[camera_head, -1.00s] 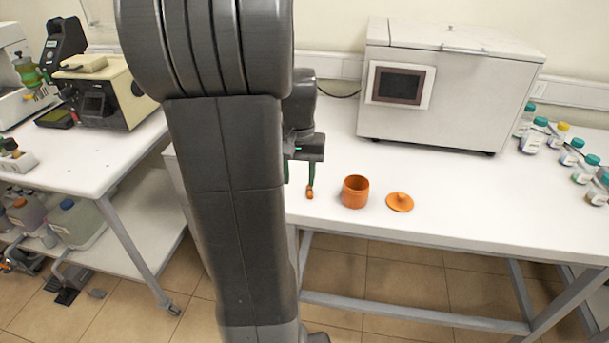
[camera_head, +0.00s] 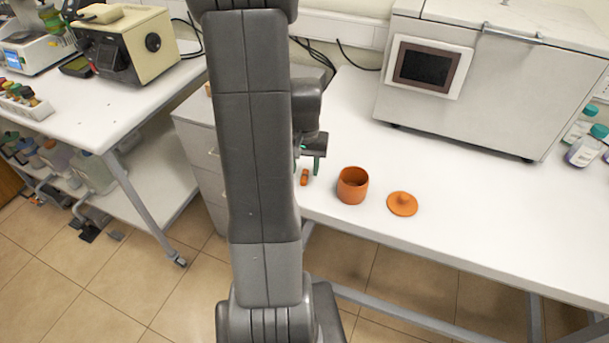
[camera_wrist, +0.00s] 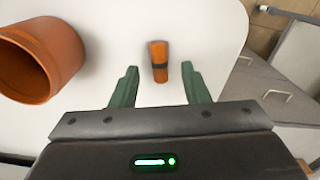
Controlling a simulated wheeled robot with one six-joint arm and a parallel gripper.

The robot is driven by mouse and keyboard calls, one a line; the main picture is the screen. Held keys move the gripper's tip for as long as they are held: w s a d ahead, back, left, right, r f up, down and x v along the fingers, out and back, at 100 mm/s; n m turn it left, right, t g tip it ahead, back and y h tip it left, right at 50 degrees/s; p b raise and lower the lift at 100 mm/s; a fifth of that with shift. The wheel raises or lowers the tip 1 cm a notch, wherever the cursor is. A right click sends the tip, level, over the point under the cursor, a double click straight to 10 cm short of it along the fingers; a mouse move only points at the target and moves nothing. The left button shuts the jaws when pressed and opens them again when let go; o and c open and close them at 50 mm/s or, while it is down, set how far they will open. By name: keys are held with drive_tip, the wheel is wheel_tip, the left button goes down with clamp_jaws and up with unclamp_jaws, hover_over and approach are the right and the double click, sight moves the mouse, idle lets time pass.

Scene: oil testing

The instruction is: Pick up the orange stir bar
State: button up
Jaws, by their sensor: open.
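The orange stir bar (camera_head: 304,177) lies on the white table near its left front corner. In the wrist view the stir bar (camera_wrist: 159,61) is orange with a dark band around its middle. My gripper (camera_head: 308,166) is open, with its green fingers pointing at the table. In the wrist view the gripper (camera_wrist: 162,75) has one finger on each side of the stir bar's near end, with a gap on both sides. The stir bar is not held. My arm hides part of the table's left side in the head view.
An orange pot (camera_head: 352,187) stands open just right of the stir bar, and its lid (camera_head: 402,204) lies beside it. A large grey-white machine (camera_head: 480,75) stands behind. A drawer cabinet (camera_head: 199,135) is left of the table. The front table edge is close.

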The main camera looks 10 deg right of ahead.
drive_tip(key=shift+f, duration=1)
clamp_jaws()
